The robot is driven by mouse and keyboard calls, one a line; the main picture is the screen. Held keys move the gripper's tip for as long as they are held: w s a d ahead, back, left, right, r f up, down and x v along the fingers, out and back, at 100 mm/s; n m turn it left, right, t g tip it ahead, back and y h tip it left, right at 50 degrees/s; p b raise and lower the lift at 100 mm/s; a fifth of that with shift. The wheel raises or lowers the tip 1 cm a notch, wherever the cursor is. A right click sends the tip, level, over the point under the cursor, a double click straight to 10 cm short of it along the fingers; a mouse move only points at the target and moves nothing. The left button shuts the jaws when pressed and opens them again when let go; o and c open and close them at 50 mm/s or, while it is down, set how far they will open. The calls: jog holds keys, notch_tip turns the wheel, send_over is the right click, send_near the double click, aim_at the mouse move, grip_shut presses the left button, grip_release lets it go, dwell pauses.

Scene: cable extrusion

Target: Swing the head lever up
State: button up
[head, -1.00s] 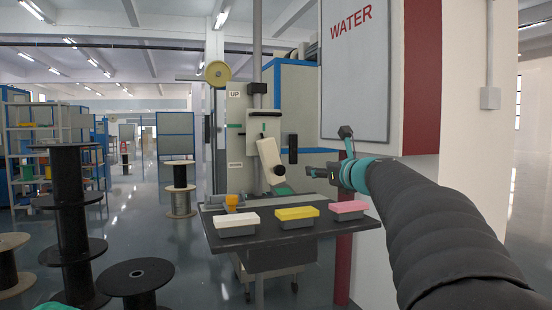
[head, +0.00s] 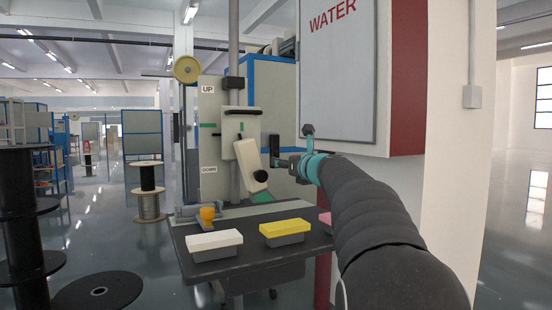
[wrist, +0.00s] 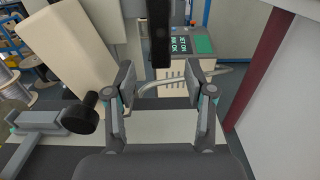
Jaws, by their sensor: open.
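The head lever (head: 248,158) is a cream arm on the machine's upright panel (head: 213,125), which is marked UP above and DOWN below. It slants down to the right and ends in a black knob (head: 260,176). In the wrist view the cream lever (wrist: 68,55) runs down the left side, and its black knob (wrist: 80,117) lies just left of my left finger. My gripper (head: 276,158) is to the right of the lever. In the wrist view my gripper (wrist: 162,90) is open, with nothing held between its fingers.
A dark table (head: 225,271) below bears white (head: 214,241), yellow (head: 285,230) and partly hidden pink blocks. An orange knob (head: 207,214) stands at its back. The WATER cabinet (head: 405,80) is close on the right. Black spools stand on the left. A black bar (wrist: 160,35) hangs ahead of my gripper.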

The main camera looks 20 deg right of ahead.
aim_at(275, 151)
jog(key=w+p, duration=0.1)
jog(key=w, duration=0.6)
jog(key=shift+w+a, duration=0.1)
jog(key=shift+w, duration=0.15)
grip_shut()
